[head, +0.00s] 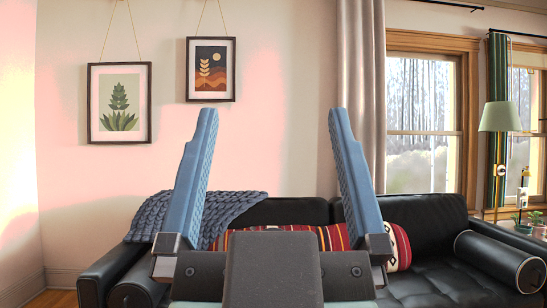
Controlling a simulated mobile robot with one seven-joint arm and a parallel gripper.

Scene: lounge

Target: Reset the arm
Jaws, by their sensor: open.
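My gripper (268,132) is in the middle of the head view, its two blue fingers pointing up and spread wide apart. It is open, with nothing between the fingers. Its dark body covers part of the sofa behind it. My gripper appears raised in front of the sofa and wall, touching neither as far as I can see.
A black leather sofa (433,214) stands ahead, with a blue knitted throw (236,200), a red striped cushion (398,246) and a black bolster (500,262). A green lamp (499,117) is at the right. Two framed pictures hang on the wall.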

